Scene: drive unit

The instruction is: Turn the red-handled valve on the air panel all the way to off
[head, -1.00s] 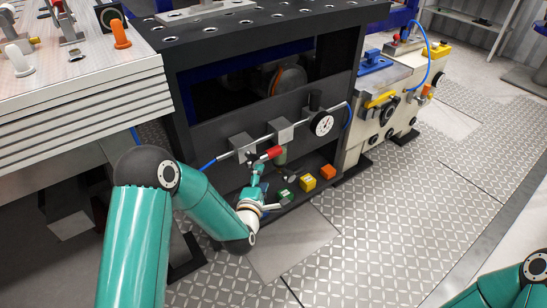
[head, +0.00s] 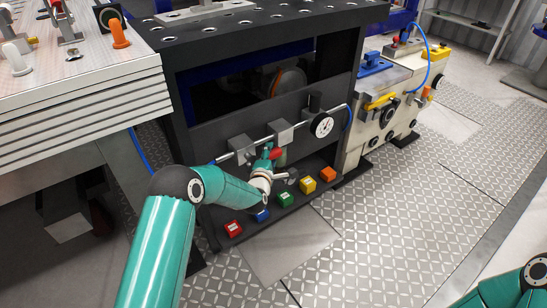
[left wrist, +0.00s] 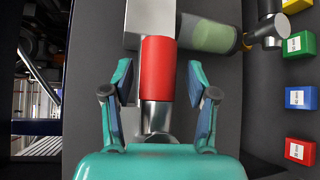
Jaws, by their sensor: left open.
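The red valve handle (head: 276,153) sits on the air panel's pipe line in the head view, partly covered by my left gripper (head: 266,161). In the left wrist view the red handle (left wrist: 158,75) runs lengthwise between the two blue-padded fingers of my left gripper (left wrist: 160,85). The fingers are open, one on each side, with a visible gap to the handle. A metal stem (left wrist: 157,115) continues from the handle toward the palm. Of my right arm only a teal link shows at the lower right corner of the head view; its gripper is out of view.
A round gauge (head: 322,124) and grey blocks (head: 281,132) sit along the same pipe. A translucent greenish bowl (left wrist: 213,37) is close to the right finger in the wrist view. Several coloured cubes, including a green one (head: 286,199), lie along the panel's foot.

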